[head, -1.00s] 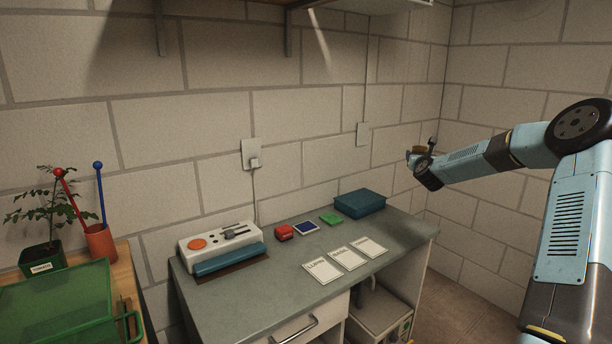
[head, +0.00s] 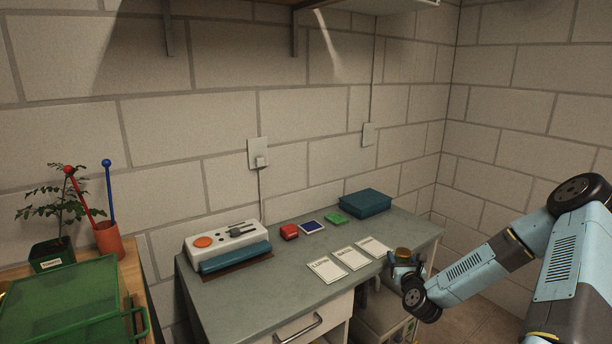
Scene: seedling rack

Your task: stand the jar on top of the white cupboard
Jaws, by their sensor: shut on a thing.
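My gripper (head: 397,264) is at the right of the head view, by the front right part of the grey desk, and looks small. It is shut on a small jar (head: 403,253) with a brownish, amber top, which looks roughly upright. The gripper and arm hide most of the jar's lower part. I cannot tell whether the jar is clear of the desk edge or in front of it. No white cupboard can be made out for certain in this view.
A white drawer (head: 318,325) is below. A plant and green crate (head: 60,295) stand left.

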